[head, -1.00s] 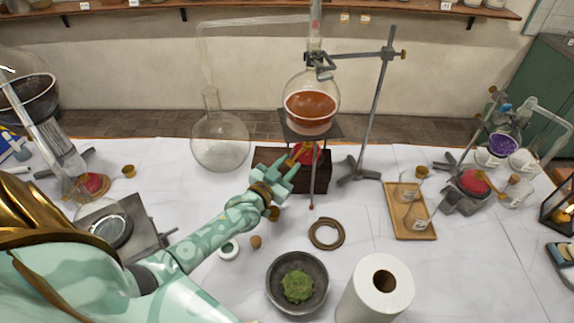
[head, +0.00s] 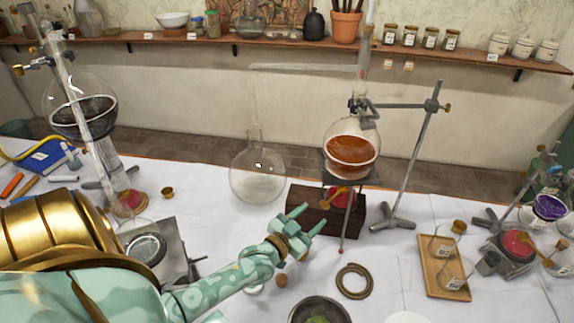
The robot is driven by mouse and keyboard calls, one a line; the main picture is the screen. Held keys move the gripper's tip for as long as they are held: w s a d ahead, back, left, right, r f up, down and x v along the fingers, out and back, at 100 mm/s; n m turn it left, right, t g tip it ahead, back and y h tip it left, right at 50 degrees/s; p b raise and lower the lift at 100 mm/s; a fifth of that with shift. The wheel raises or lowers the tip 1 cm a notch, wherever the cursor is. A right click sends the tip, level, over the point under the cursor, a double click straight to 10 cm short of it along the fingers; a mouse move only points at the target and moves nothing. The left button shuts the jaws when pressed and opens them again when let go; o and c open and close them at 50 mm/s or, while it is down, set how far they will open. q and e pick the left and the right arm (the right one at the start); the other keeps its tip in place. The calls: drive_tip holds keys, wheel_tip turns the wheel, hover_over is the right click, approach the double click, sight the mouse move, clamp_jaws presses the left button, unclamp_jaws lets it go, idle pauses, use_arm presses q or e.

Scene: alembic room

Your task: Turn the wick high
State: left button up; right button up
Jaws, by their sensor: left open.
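The red burner (head: 342,198) sits on a dark wooden block (head: 308,207) under the flask of orange-brown liquid (head: 350,150). A small brass-coloured part (head: 334,190) shows at the burner's left side; I cannot make out the wick or its height. My left gripper (head: 312,214) is open and empty, in front of the block, a little below and left of the burner. Its fingers point up and right toward the burner and look apart from it. My right gripper is not in view.
A tripod leg (head: 345,225) stands just right of the gripper. A clamp stand (head: 412,170) rises behind it. An empty glass flask (head: 257,175) is at the left. A wooden tray (head: 436,268) stands right.

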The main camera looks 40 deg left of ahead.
use_arm(q)
drive_tip(key=s, duration=1.1)
drive_tip(key=shift+p, duration=0.4)
drive_tip(key=shift+s, duration=0.15)
